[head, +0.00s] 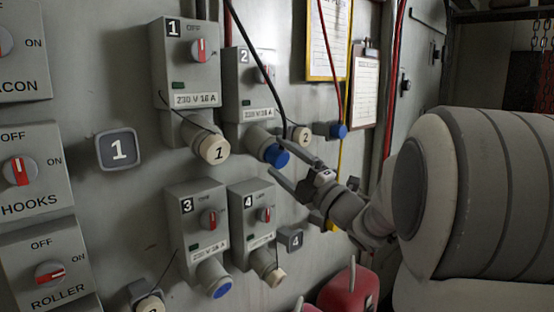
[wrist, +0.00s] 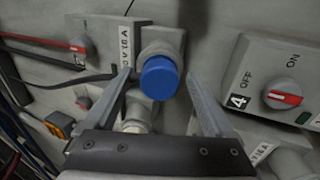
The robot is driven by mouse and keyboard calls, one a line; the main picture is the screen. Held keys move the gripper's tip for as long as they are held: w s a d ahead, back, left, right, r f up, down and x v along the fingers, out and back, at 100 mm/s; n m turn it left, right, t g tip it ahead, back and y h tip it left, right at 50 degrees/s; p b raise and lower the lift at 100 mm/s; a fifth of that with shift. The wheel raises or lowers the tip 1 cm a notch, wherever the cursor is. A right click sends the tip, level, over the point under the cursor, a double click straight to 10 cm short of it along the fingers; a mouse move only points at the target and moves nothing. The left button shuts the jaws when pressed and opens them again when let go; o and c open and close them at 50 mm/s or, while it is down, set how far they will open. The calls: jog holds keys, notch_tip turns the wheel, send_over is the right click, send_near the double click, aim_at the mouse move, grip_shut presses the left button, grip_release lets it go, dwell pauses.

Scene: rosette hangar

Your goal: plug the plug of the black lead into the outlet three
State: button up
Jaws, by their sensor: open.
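Outlet three (head: 203,225) is a grey switch box marked 3, low on the wall. Its downward-angled socket (head: 219,286) shows a blue face with no plug in it. The black lead (head: 264,78) runs down to a blue plug (head: 275,155) at the socket of outlet two (head: 247,90). In the wrist view the blue plug (wrist: 160,78) sits between my fingers, in front of a grey collar. My gripper (head: 277,163) is open, one finger on each side of the plug; contact is not clear. The lead's joint with the plug is partly hidden.
Outlet one (head: 187,70) and outlet four (head: 252,215) have cream caps. A loose cap marked 2 (head: 302,136) hangs beside my gripper. A red lead (head: 335,70) ends at another blue plug (head: 339,131) to the right. A red object (head: 345,293) stands below.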

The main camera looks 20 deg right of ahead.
aim_at(283, 161)
grip_shut()
dwell(0.5)
jog(key=shift+s+f, duration=0.1)
jog(key=shift+f, duration=0.1)
jog(key=shift+b+v, duration=2.35)
jog(key=shift+v, duration=0.5)
jog(key=shift+r, duration=0.15)
